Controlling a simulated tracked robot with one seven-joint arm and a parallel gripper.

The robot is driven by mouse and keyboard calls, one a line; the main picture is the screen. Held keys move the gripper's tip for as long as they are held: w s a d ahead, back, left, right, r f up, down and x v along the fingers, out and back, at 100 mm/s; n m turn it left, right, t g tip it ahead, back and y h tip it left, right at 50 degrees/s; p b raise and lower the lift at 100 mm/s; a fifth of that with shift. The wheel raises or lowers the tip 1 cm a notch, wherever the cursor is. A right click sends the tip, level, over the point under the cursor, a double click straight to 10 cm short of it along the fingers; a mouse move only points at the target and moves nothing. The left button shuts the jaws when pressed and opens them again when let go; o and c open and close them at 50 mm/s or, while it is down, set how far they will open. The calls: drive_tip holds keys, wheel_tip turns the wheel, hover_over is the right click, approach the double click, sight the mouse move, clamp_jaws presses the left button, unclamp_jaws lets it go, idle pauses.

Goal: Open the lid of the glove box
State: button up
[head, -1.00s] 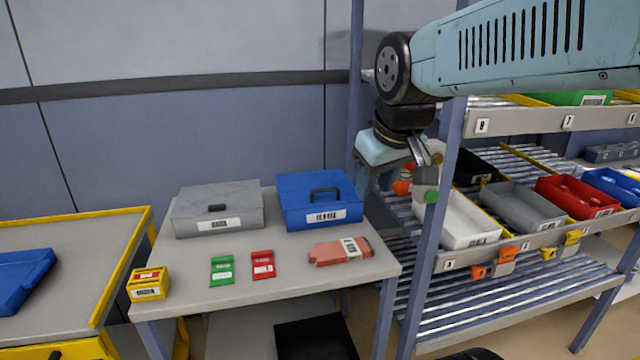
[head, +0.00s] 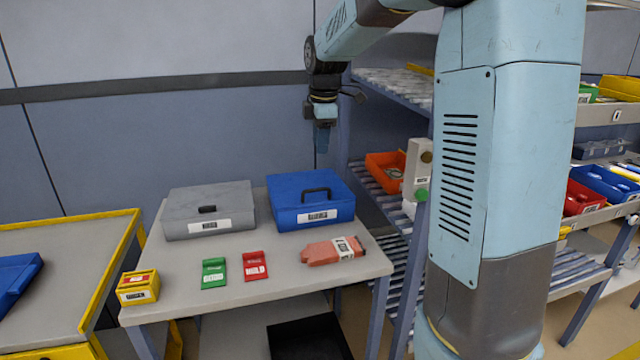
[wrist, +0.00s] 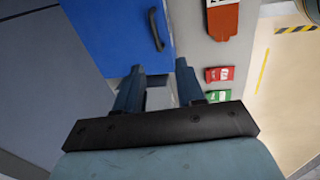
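Two lidded boxes stand side by side on the table, a grey one (head: 222,210) and a blue one (head: 285,212), both with lids closed. Each has a dark handle and a white label too small to read, so I cannot tell which is the glove box. My gripper (head: 321,148) points down in the air above the back of the table, higher than the blue box. In the wrist view my gripper (wrist: 158,78) has its fingers apart with nothing held. The blue box (wrist: 105,38) shows at upper left there, and part of the grey box (wrist: 159,98) shows between the fingers.
The table (head: 180,262) also holds a green card (head: 214,273), a red card (head: 255,266), an orange-red packet (head: 330,251) and a small yellow box (head: 138,287). A shelf rack (head: 400,90) with bins stands right. A wall rises behind the table.

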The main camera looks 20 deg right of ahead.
drive_tip(key=w, duration=0.1)
approach(317, 190)
drive_tip(key=shift+n, duration=0.3)
drive_tip(key=x, duration=0.7)
drive_tip(key=shift+w+f, duration=0.3)
clamp_jaws()
idle(1.0)
